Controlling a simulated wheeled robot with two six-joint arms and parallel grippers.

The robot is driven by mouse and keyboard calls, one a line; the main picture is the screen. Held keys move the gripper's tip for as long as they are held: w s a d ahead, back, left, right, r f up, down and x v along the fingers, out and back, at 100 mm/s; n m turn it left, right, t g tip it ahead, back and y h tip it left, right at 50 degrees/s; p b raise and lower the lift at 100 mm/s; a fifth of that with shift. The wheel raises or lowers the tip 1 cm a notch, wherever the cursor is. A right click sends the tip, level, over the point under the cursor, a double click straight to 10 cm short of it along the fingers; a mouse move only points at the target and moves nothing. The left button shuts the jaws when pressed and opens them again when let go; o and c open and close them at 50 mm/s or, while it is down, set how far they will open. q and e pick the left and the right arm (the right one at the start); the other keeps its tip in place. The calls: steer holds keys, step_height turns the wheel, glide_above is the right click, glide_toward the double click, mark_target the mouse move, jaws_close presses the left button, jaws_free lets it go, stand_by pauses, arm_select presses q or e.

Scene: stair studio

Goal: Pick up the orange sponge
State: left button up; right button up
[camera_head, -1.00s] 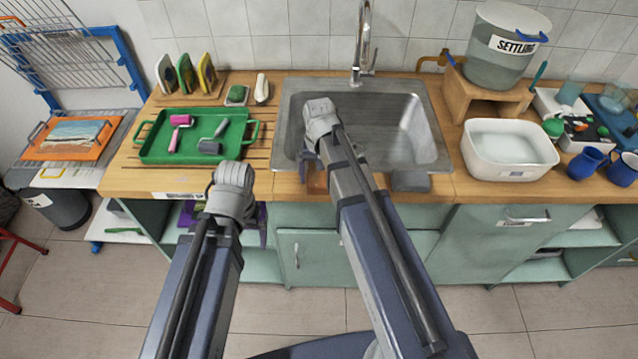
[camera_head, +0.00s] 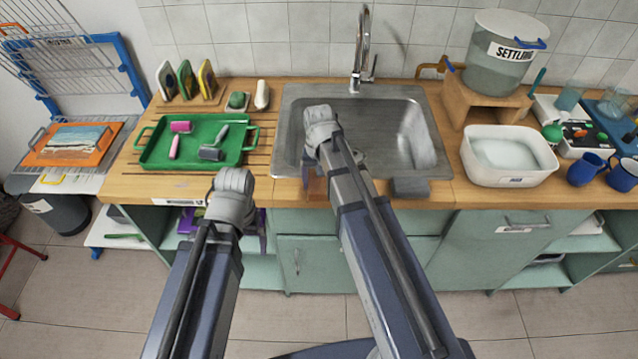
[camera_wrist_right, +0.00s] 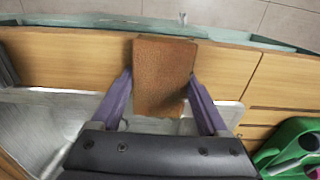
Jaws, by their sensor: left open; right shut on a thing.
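The orange sponge (camera_wrist_right: 165,75) is a rough orange-brown block in the right wrist view. It sits between the two purple fingers of my right gripper (camera_wrist_right: 165,90), which is shut on it. The wooden counter's front strip shows behind the sponge; I cannot tell whether they touch. In the head view my right gripper (camera_head: 313,168) is at the sink's front left edge, and my own wrist and arm hide most of the sponge. My left gripper (camera_head: 240,215) is open in front of the counter edge, partly hidden by its wrist, with no held object visible.
A metal sink (camera_head: 292,125) with a tall tap (camera_head: 362,45) lies behind my right gripper. A green tray (camera_head: 150,155) with rollers is to the left. A white basin (camera_head: 510,180) stands right of the sink. A grey block (camera_head: 410,187) sits at the counter edge.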

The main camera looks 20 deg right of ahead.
mark_target(319, 181)
steer(key=shift+r+p, duration=5.05)
